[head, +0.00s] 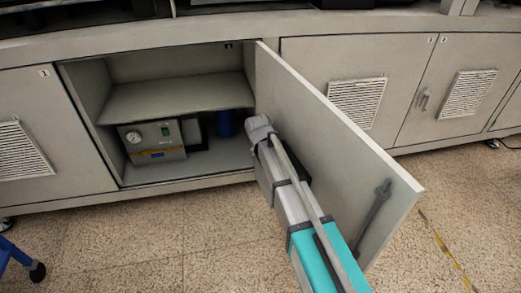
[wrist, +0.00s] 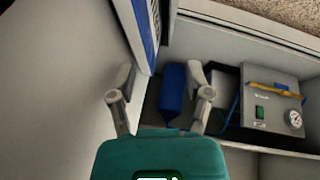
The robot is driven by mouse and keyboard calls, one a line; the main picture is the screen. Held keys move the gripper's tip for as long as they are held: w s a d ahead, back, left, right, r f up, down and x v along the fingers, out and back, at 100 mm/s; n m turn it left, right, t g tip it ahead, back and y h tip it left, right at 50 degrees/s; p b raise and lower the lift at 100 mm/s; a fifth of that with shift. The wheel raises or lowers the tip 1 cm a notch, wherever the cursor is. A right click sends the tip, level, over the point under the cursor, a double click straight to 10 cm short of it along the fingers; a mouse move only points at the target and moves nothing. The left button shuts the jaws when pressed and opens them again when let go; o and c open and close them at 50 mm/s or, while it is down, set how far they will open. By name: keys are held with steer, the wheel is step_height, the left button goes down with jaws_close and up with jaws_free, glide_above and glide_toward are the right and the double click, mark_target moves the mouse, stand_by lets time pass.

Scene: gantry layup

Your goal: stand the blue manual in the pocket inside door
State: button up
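A flat blue piece with white markings (wrist: 147,28), which looks like the blue manual, shows at the top of the wrist view. A pale panel (wrist: 130,30) runs along its left side, close to the inside of the open door (wrist: 60,90). The pocket's outline and how the manual sits in it are not clear. The manual does not show in the head view. My gripper (wrist: 161,77) has its fingers spread, with nothing visibly clamped between them. In the head view my gripper (head: 260,127) is beside the inner face of the door (head: 325,135), at the cabinet opening.
The open cabinet has a shelf (head: 175,98). Below it are a grey instrument with a gauge (head: 153,140) and a dark blue cylinder (head: 227,124), which also shows beyond my fingers (wrist: 172,92). Closed vented doors (head: 335,65) lie right.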

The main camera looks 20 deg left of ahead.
steer(key=shift+r, duration=0.15)
steer(key=s+a+r+p, duration=0.1)
steer(key=s+r+p, duration=0.1)
steer(key=r+p, duration=1.2)
steer(key=s+a+r+p, duration=0.1)
steer(key=r+p, duration=1.4)
steer(key=shift+s+a+r+p, duration=0.15)
steer(key=shift+s+a+p, duration=0.15)
steer(key=shift+s+p, duration=0.05)
stand_by(1.2)
